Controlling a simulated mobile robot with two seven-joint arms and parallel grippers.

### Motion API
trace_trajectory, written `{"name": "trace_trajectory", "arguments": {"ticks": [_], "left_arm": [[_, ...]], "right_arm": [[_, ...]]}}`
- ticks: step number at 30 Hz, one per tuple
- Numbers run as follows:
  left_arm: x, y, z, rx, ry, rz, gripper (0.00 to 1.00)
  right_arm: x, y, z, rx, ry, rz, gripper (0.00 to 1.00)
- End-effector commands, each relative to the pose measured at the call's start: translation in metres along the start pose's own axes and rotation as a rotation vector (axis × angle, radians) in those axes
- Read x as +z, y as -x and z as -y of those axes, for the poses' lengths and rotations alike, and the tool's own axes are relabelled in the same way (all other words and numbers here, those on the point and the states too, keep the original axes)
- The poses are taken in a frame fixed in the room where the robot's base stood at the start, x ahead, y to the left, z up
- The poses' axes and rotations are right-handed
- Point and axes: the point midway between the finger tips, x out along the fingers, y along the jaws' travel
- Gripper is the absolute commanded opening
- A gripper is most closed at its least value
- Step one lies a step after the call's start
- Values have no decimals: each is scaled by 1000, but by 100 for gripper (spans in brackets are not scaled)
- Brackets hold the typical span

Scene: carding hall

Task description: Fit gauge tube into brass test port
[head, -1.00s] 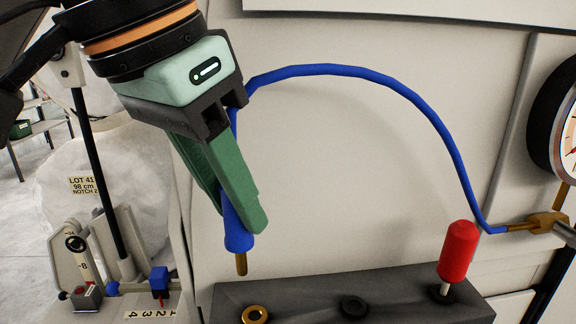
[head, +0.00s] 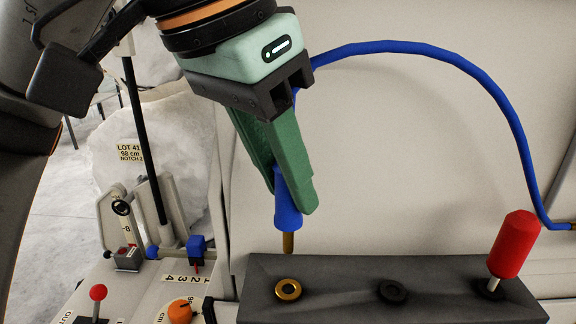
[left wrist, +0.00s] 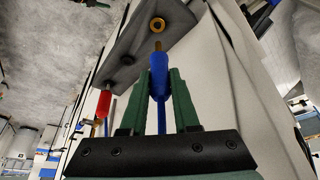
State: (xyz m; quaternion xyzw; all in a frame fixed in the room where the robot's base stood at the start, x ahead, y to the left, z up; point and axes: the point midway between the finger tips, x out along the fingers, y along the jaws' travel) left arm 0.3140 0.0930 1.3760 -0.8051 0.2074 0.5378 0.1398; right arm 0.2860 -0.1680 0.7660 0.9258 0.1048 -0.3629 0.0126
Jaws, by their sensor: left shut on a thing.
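My left gripper (head: 291,198) is shut on the blue gauge tube (head: 287,213) near its end. The tube's brass tip (head: 288,243) points down, above and apart from the brass test port (head: 288,290) in the dark block (head: 340,268). In the left wrist view the blue tube end (left wrist: 159,75) sits between the green fingers, and its tip (left wrist: 158,46) is short of the brass port ring (left wrist: 157,24). The rest of the tube arcs to the right. My right gripper is not in view.
A dark port (head: 392,291) and a red-handled plug (head: 514,244) stand on the same block, right of the brass port. A pale panel (head: 400,170) rises behind. Levers, a red knob (head: 97,292) and an orange knob (head: 180,311) lie to the left.

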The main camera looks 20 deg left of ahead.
Motion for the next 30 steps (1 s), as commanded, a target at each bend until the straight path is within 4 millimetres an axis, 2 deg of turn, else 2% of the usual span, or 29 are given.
{"name": "trace_trajectory", "arguments": {"ticks": [3,12,30], "left_arm": [[6,-15,0,1,-1,0,0],[15,-37,0,0,0,-1,0],[16,-38,0,0,0,-1,0]], "right_arm": [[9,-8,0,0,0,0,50],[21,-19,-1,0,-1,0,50],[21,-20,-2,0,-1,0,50]]}}
